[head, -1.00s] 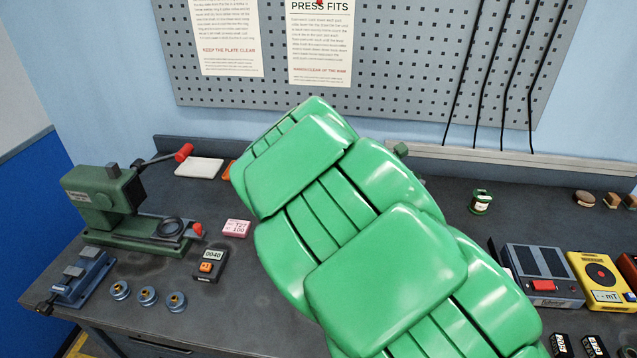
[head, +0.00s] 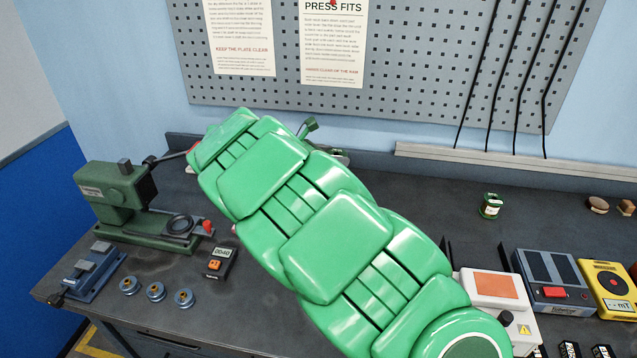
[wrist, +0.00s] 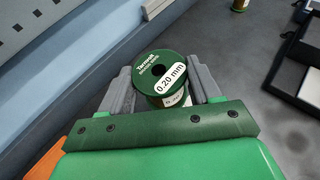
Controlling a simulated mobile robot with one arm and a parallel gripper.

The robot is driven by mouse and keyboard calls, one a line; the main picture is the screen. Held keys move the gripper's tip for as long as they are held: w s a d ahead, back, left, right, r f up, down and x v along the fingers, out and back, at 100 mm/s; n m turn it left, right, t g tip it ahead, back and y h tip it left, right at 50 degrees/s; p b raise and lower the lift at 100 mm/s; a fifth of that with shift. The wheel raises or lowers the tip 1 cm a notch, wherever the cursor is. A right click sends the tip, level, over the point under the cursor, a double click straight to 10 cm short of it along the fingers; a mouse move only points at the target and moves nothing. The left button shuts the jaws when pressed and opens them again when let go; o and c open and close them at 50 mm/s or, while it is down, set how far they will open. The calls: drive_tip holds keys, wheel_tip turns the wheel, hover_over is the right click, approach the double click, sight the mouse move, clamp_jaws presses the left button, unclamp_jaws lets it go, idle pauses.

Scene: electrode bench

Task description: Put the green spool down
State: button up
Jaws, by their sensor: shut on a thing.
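The green spool (wrist: 160,66) shows in the wrist view, with a white label reading 0.20 mm. My gripper (wrist: 163,84) is shut on it, one grey finger on each side. The spool's top face is toward the camera. Whether its underside touches the bench is hidden. In the head view my green arm covers the middle of the bench and hides the held spool.
A small green-and-white item (head: 490,206) stands at the back right of the bench (head: 420,207). Boxed instruments (head: 552,280) fill the right.

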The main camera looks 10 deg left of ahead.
drive_tip(key=shift+w+a+f, duration=1.15)
drive_tip(key=shift+w+f, duration=0.45)
drive_tip(key=shift+w, duration=0.4)
drive_tip(key=shift+w+a+f, duration=1.15)
drive_tip(key=shift+w+f, duration=0.45)
drive_tip(key=shift+w, duration=0.35)
drive_tip(key=shift+w+a+f, duration=1.15)
drive_tip(key=shift+w+f, duration=0.45)
drive_tip(key=shift+w, duration=0.4)
drive_tip(key=shift+w+f, duration=0.1)
drive_tip(key=shift+w+f, duration=0.1)
drive_tip(key=shift+f, duration=0.05)
drive_tip(key=shift+w+a+f, duration=0.1)
drive_tip(key=shift+f, duration=1.5)
drive_tip(key=shift+f, duration=0.1)
drive_tip(key=o, duration=1.5)
